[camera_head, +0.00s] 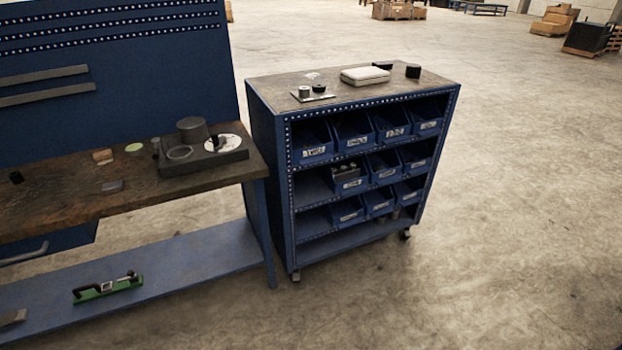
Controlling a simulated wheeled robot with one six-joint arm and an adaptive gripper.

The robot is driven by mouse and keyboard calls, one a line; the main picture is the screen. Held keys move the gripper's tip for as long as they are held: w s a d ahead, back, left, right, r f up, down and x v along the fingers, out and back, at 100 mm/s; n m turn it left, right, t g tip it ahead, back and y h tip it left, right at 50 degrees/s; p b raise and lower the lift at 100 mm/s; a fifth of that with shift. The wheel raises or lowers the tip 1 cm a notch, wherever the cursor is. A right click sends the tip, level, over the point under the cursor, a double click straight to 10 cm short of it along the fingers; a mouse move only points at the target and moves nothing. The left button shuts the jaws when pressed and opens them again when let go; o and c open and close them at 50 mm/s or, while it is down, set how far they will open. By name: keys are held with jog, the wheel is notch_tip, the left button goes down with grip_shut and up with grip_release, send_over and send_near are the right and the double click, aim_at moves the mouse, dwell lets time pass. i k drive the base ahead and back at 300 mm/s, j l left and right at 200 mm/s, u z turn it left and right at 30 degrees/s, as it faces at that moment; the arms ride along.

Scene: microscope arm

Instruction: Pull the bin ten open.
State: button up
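A blue wheeled cabinet (266,170) stands right of the workbench and holds three rows of blue open-top bins with white labels. The top row has several bins, such as the top left bin (312,153) and the top right bin (428,126). The middle row has three, and its left bin (350,185) holds small grey parts. The bottom row has a left bin (347,218), a middle bin (379,208) and a right bin (409,197). The labels are too small to read, so I cannot tell which is bin ten. My gripper is not in view.
The cabinet top (330,76) carries a pale case (365,76) and small black items. A workbench (60,195) at left holds a dark fixture (205,155); a green tool (108,287) lies on its lower shelf. The floor (500,240) before and right of the cabinet is clear.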

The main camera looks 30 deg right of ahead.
aim_at(349, 183)
jog(key=i+l+u, duration=0.15)
jog(key=i+l, duration=0.2)
jog(key=i, duration=0.15)
jog(key=i+l+u, duration=0.2)
jog(key=i+l, duration=0.15)
jog(key=i, duration=0.15)
jog(key=l+z, duration=0.2)
jog(key=l, duration=0.25)
jog(key=i+l+z, duration=0.2)
jog(key=l, duration=0.2)
jog(key=i+l+z, duration=0.15)
jog(key=l, duration=0.85)
jog(key=k+z, duration=0.05)
jog(key=k, duration=0.05)
